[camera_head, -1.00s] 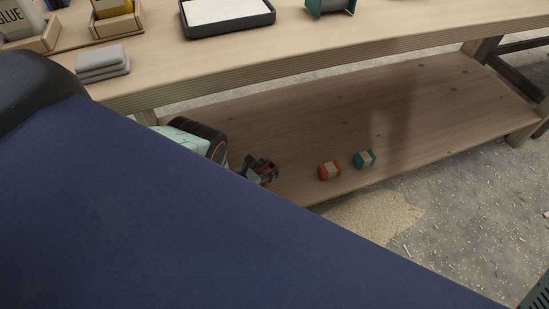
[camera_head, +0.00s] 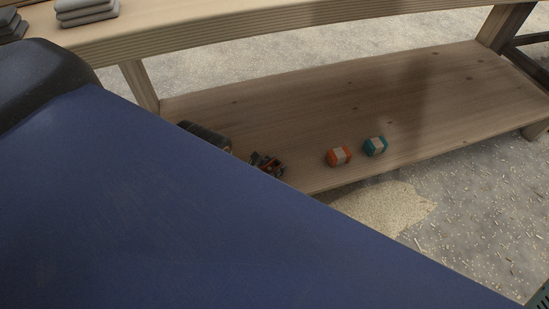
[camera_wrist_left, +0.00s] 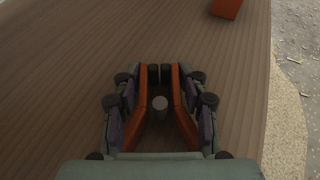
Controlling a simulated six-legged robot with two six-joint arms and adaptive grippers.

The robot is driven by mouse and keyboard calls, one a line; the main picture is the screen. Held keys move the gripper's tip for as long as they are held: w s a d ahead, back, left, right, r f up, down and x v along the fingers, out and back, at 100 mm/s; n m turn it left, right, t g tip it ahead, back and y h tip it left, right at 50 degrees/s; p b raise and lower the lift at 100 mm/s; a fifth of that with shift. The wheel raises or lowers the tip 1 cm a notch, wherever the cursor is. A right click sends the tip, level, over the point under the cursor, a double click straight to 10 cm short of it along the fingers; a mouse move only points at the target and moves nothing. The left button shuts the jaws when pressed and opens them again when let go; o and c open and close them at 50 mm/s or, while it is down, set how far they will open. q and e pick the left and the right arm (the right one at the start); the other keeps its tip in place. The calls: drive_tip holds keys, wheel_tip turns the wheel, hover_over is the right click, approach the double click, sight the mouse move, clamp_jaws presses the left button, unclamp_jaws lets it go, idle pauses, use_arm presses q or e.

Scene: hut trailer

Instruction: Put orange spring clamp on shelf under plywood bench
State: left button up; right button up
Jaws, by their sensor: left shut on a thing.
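The orange spring clamp (camera_wrist_left: 186,122) is between the fingers of my left gripper (camera_wrist_left: 160,95) in the left wrist view. Its two orange arms run forward to dark tips. My left gripper is shut on it, and also shows in the head view (camera_head: 268,164), low at the front left part of the shelf (camera_head: 320,110). Whether the clamp touches the boards is hard to tell. The shelf lies under the plywood bench (camera_head: 240,28).
An orange banded block (camera_head: 338,156) and a teal banded block (camera_head: 376,146) sit on the shelf, right of my left gripper. Boards behind them are clear. A bench leg (camera_head: 140,86) stands at left. Sawdust (camera_head: 385,208) lies on the floor in front.

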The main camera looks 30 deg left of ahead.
use_arm(q)
drive_tip(key=o, duration=1.3)
drive_tip(key=shift+s+a+r+p, duration=0.1)
drive_tip(key=shift+s+r+p, duration=0.15)
drive_tip(key=shift+s+p, duration=0.1)
drive_tip(key=p+v, duration=0.5)
drive_tip(key=v, duration=0.5)
drive_tip(key=shift+s+a+r, duration=0.1)
drive_tip(key=shift+s, duration=0.05)
drive_tip(key=shift+s+a+r+p, duration=0.1)
drive_tip(key=shift+s+p, duration=0.25)
drive_tip(key=shift+s, duration=0.05)
